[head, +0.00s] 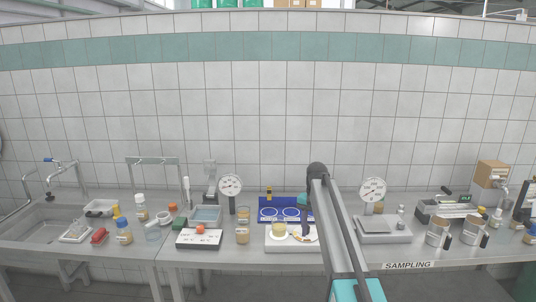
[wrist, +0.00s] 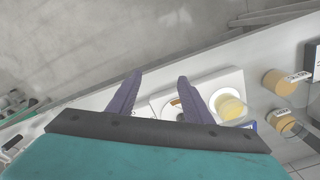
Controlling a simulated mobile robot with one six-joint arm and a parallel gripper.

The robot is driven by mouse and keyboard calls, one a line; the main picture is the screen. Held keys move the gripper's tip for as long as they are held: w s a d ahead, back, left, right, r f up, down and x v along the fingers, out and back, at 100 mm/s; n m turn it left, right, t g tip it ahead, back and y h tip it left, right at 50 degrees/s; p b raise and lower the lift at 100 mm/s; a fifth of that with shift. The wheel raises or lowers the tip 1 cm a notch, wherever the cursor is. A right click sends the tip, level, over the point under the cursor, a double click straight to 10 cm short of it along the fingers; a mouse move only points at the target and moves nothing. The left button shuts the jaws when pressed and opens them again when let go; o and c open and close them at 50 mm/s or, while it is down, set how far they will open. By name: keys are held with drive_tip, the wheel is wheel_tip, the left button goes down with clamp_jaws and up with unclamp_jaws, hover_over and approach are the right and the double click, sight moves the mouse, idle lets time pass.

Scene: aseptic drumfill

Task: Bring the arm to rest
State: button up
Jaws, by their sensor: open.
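My gripper (wrist: 155,95) shows in the wrist view as two purple fingers set wide apart, with nothing between them. It is open and empty above a white tray (wrist: 235,82) near the bench's front edge. In the head view my arm reaches over the bench right of the middle, and the gripper (head: 306,232) is small and partly hidden beside the arm.
A blue mat with two rings (head: 268,214) lies behind the tray. A dial gauge (head: 231,187) stands left and a dial scale (head: 373,190) right. A sink (head: 40,230) is at far left. The tiled wall closes the back.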

drive_tip(key=s+f+g+b, duration=0.1)
drive_tip(key=s+f+b, duration=0.1)
drive_tip(key=s+f, duration=0.85)
drive_tip(key=s+f+g+b, duration=0.15)
drive_tip(key=s+f, duration=0.45)
drive_tip(key=f, duration=0.9)
drive_tip(key=s+f+g+b, duration=0.1)
drive_tip(key=s+f+g, duration=0.1)
drive_tip(key=s+f, duration=0.85)
drive_tip(key=s+f+n+b, duration=0.1)
drive_tip(key=s+f, duration=0.4)
drive_tip(key=s, duration=0.5)
drive_tip(key=s+f+n+b, duration=0.1)
drive_tip(key=s+f+n, duration=0.2)
drive_tip(key=s+f, duration=0.3)
drive_tip(key=s+f+n+b, duration=0.1)
drive_tip(key=s+f, duration=0.5)
drive_tip(key=s, duration=0.9)
drive_tip(key=shift+s+f+n+g, duration=0.15)
drive_tip(key=shift+s+n+g, duration=0.15)
drive_tip(key=shift+n, duration=0.3)
